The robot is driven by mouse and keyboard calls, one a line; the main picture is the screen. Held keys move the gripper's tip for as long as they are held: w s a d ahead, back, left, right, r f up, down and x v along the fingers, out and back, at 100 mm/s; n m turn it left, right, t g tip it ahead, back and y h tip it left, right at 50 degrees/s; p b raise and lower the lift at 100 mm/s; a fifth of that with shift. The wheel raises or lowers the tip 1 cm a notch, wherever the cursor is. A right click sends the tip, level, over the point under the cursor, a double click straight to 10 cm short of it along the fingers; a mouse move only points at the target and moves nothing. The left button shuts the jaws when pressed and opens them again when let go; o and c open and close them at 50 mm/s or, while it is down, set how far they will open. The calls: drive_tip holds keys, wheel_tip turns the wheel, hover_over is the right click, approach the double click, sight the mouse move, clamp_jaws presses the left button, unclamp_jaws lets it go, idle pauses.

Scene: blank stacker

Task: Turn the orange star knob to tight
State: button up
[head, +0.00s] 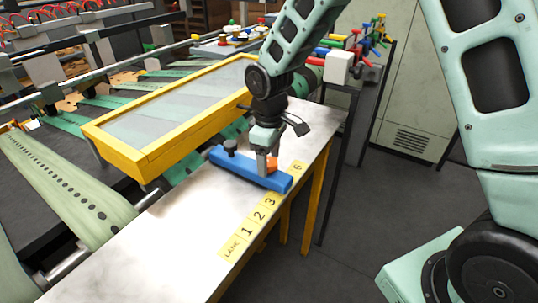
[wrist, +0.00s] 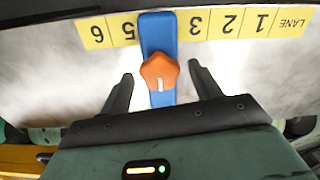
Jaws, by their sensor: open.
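The orange star knob (wrist: 160,72) sits on top of a blue bar (wrist: 158,28); a white line on the knob points toward my gripper in the wrist view. In the head view the knob (head: 272,163) shows only as a small orange patch beside my fingers, mostly hidden. The blue bar (head: 235,169) lies across the metal table, with a black knob (head: 230,146) at its far end. My gripper (wrist: 160,82) is open, its two dark fingers on either side of the knob with gaps. In the head view my gripper (head: 266,165) points down over the bar's near end.
A yellow lane strip (head: 248,230) with numbers runs along the table (head: 165,245); the bar covers the place between 3 and 5. A yellow-framed clear guard (head: 170,115) stands left of the arm. The table's near part is clear.

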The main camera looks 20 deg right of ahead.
drive_tip(key=c, duration=1)
drive_tip(key=shift+m, duration=0.4)
drive_tip(key=m+b, duration=0.1)
drive_tip(key=m, duration=0.2)
drive_tip(key=shift+m+b, duration=0.3)
drive_tip(key=m, duration=0.4)
drive_tip(key=shift+m+b, duration=0.3)
drive_tip(key=shift+b, duration=0.05)
drive_tip(key=m, duration=0.4)
drive_tip(key=shift+w+r+m, duration=0.1)
drive_tip(key=shift+m, duration=0.2)
drive_tip(key=shift+m+p, duration=0.65)
drive_tip(key=shift+m, duration=1.45)
drive_tip(key=shift+o, duration=0.2)
